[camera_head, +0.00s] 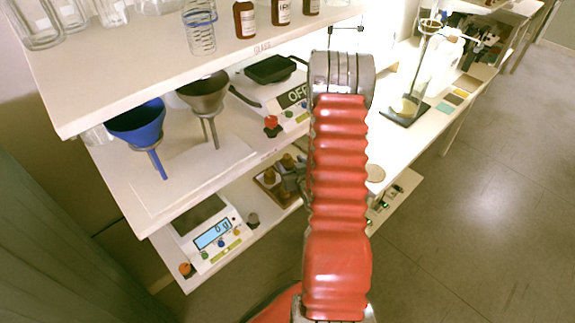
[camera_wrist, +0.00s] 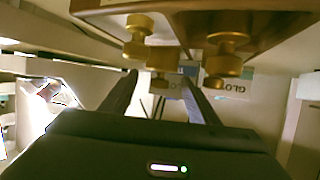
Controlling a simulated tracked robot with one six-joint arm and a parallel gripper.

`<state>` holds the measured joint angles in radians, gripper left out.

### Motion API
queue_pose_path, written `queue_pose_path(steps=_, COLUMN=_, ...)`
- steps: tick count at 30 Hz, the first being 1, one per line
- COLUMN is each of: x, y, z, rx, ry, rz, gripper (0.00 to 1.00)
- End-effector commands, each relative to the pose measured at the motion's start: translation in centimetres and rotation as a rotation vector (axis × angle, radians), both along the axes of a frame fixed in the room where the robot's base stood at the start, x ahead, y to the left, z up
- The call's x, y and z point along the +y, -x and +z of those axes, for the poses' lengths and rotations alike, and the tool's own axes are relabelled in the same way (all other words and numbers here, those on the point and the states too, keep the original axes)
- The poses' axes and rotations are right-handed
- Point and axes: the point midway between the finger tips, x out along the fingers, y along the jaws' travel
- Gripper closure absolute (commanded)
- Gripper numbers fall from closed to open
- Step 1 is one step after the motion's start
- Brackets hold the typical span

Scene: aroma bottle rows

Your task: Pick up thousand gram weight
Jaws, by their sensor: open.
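Brass knobbed weights stand in a brown wooden tray (camera_head: 268,190) on the lower shelf, left of my arm in the head view. The wrist view looks upside down, with the tray (camera_wrist: 180,12) along the top. There a large brass weight (camera_wrist: 228,52) is at right, another brass weight (camera_wrist: 137,40) is left of centre, and a smaller one (camera_wrist: 161,62) is between them. No gram marks are readable, so I cannot tell which is the thousand gram weight. My gripper (camera_wrist: 162,82) is open, its fingers pointing towards the weights, with nothing clearly held. In the head view my gripper (camera_head: 292,184) is partly hidden beside the tray.
The middle shelf (camera_head: 225,165) above holds a blue funnel (camera_head: 138,124), a grey funnel (camera_head: 204,95) and another scale (camera_head: 272,95). Open floor (camera_head: 480,210) lies right.

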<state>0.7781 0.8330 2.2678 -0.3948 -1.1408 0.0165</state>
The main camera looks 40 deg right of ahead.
Motion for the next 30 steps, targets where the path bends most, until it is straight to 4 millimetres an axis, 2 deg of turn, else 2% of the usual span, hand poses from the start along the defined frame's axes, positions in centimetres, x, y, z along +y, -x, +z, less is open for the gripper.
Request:
queue_pose_path(steps=3, x=-0.5, y=-1.5, z=-0.7, rx=0.0, ry=0.0, rz=0.002, gripper=0.45)
queue_pose_path(steps=9, x=-1.2, y=-3.2, z=-1.4, rx=0.0, ry=-0.001, rz=0.002, gripper=0.45)
queue_pose_path(steps=26, x=-1.2, y=-3.3, z=-1.5, rx=0.001, ry=-0.001, rz=0.002, gripper=0.45)
queue_pose_path(steps=30, x=-1.2, y=-3.3, z=-1.5, rx=0.0, ry=-0.001, rz=0.002, gripper=0.54)
